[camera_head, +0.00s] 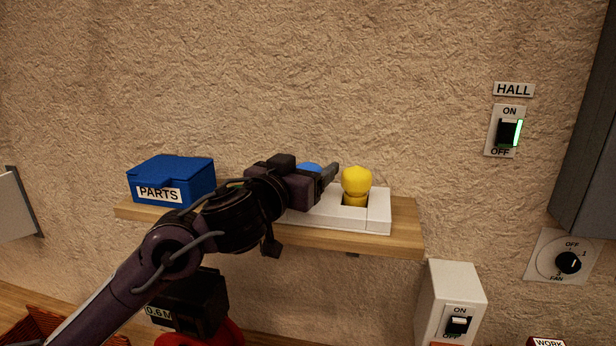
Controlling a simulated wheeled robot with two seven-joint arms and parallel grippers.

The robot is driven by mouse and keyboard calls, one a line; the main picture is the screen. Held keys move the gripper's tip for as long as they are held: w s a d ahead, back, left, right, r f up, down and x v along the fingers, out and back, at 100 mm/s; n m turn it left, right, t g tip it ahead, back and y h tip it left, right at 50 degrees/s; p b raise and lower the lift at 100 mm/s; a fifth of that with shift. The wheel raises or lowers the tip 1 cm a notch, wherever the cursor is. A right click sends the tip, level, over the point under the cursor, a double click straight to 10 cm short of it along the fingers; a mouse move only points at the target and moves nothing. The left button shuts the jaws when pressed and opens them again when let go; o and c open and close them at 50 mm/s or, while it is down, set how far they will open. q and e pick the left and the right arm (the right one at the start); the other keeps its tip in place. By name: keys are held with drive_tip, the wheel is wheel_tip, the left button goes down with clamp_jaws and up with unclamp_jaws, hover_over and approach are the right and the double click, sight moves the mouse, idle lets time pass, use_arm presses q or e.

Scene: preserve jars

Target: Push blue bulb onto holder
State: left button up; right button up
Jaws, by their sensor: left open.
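A blue bulb (310,167) shows only as a small rounded top behind my left gripper; the gripper hides the rest, so I cannot tell how it sits. My left gripper (331,174) is open, its fingers pointing right, in front of the blue bulb and close to it; I cannot tell whether they touch. The white holder (378,218) lies on the wooden shelf, its left part hidden by my arm. A yellow bulb (356,182) stands upright in the holder's right part. My right gripper is not in view.
A blue PARTS box (172,178) stands on the shelf's left end. The wooden shelf (406,238) is fixed to a rough wall. A HALL switch (507,131), a white switch box (452,295) and a FAN dial (567,262) are to the right.

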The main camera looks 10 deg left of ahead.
use_arm(q)
drive_tip(key=shift+x, duration=0.8)
drive_tip(key=shift+s, duration=0.15)
drive_tip(key=c, duration=0.4)
drive_tip(key=shift+f, duration=0.1)
drive_tip(key=c, duration=0.7)
wheel_tip(320, 180, up, 20)
drive_tip(key=shift+r+p, duration=0.1)
drive_tip(key=shift+p, duration=0.9)
